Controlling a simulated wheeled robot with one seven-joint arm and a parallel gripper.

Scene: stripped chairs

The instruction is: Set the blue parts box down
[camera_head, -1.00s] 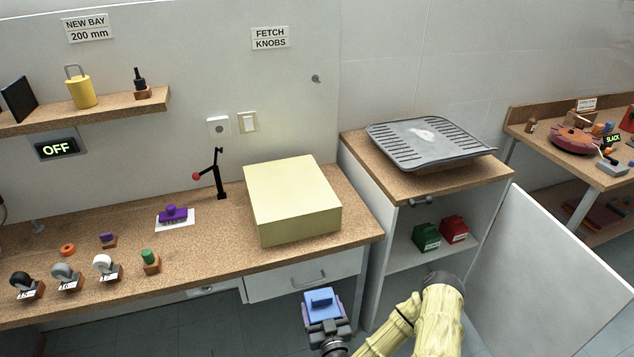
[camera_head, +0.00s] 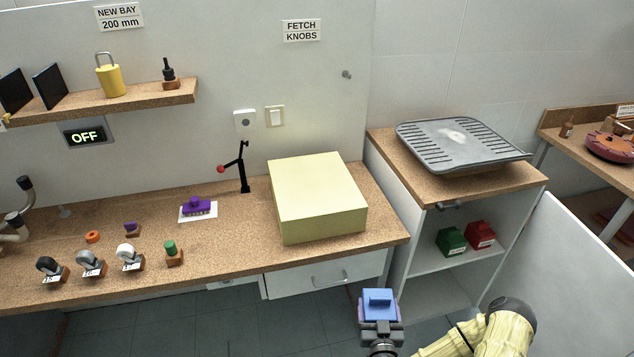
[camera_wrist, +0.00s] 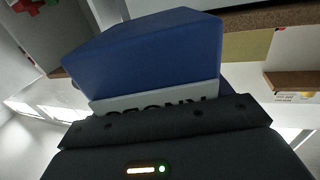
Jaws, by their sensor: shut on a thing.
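My gripper (camera_head: 379,320) is shut on the blue parts box (camera_head: 378,303). It holds the box in the air, in front of the bench's right end and below the level of the bench top. In the wrist view the blue box (camera_wrist: 150,52) fills the upper middle, with a white label whose dark lettering is partly covered by my gripper (camera_wrist: 165,125). The bench top (camera_head: 225,252) is the nearest broad surface, behind and to the left of the box. The underside of the box is hidden.
A large pale yellow block (camera_head: 318,200) covers the bench's right end. Several small knobs and casters stand at the bench's left. An open cabinet (camera_head: 455,270) holds a green box (camera_head: 451,241) and a red box (camera_head: 481,235), with a grey tray (camera_head: 440,150) on top.

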